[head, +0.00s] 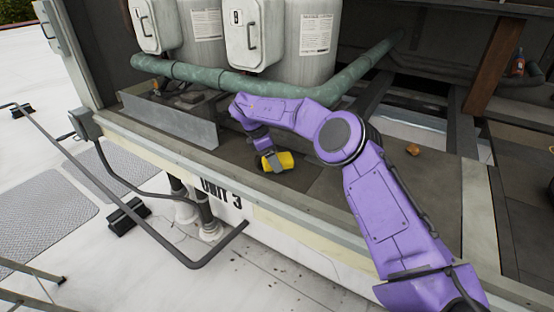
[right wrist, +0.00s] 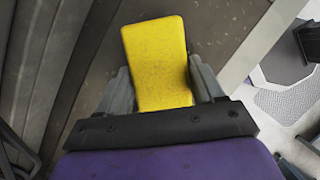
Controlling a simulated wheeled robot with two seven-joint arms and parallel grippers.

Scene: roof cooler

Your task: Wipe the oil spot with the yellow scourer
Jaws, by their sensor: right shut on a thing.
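The yellow scourer (head: 280,162) is at my right gripper (head: 268,161) in the head view, low over the dark deck of the unit. In the right wrist view the scourer (right wrist: 157,62) is a yellow block between the two grey fingers of the right gripper (right wrist: 162,88), which is shut on it. Whether the scourer touches the deck I cannot tell. I cannot make out an oil spot for certain; the scourer and my arm cover part of the deck. My left gripper is not in view.
A green pipe (head: 215,80) runs behind my right arm, below white tanks with boxes (head: 248,35). A grey upright plate (head: 172,118) stands left of the gripper. A small orange-brown object (head: 413,149) lies on the deck at right. A dark handrail (head: 135,217) runs in front.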

